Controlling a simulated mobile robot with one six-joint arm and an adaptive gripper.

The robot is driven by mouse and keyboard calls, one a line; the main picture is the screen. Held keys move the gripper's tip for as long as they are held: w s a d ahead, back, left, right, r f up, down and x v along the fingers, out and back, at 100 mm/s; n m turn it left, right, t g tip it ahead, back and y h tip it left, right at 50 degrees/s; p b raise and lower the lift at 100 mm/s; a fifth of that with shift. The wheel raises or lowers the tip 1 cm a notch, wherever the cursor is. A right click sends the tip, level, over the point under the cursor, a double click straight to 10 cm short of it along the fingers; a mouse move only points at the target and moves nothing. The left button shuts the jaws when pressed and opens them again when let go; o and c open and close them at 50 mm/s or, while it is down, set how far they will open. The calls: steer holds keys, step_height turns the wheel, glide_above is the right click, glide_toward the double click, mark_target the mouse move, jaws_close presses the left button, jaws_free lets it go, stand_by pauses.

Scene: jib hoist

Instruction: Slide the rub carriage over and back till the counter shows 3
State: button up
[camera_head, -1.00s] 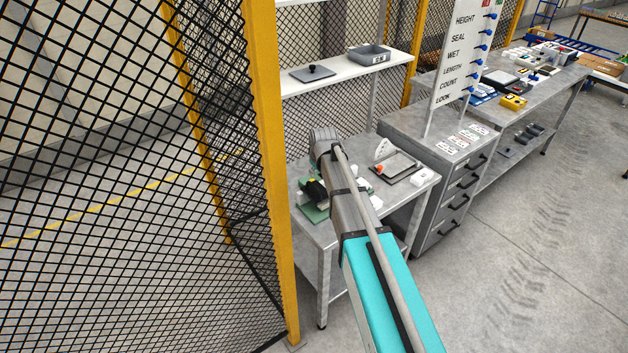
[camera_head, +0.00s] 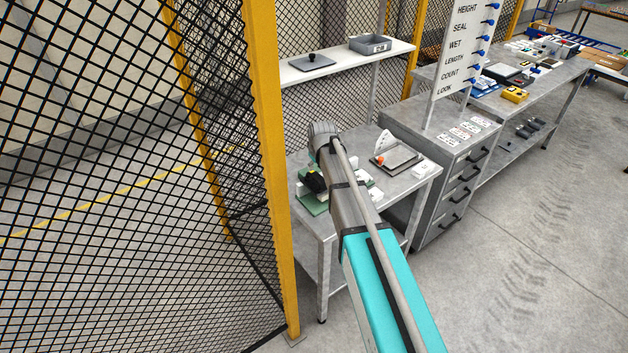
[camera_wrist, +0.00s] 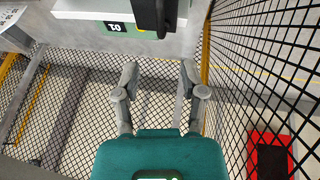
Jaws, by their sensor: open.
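A green-based device (camera_head: 314,206) with a black upright part (camera_head: 315,183) and white parts stands on the grey metal table, partly hidden behind my arm. In the wrist view, at the top, there is a white block with a green edge (camera_wrist: 90,12) and a dark label (camera_wrist: 118,27) that seems to read "TO". A black upright piece (camera_wrist: 152,14) stands beside it, cut by the frame's top; I cannot tell if it is the rub carriage. My gripper (camera_wrist: 159,76) is open and empty, with its fingertips apart from these. I can make out no counter reading.
A yellow-posted mesh fence (camera_head: 262,150) stands close left of my arm. A drawer cabinet (camera_head: 440,190) with a sign board (camera_head: 452,60) stands right. Floor at right is clear.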

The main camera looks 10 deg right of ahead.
mark_target(314, 177)
steer(key=shift+b+x, duration=4.6)
steer(key=shift+x, duration=0.8)
jaws_close()
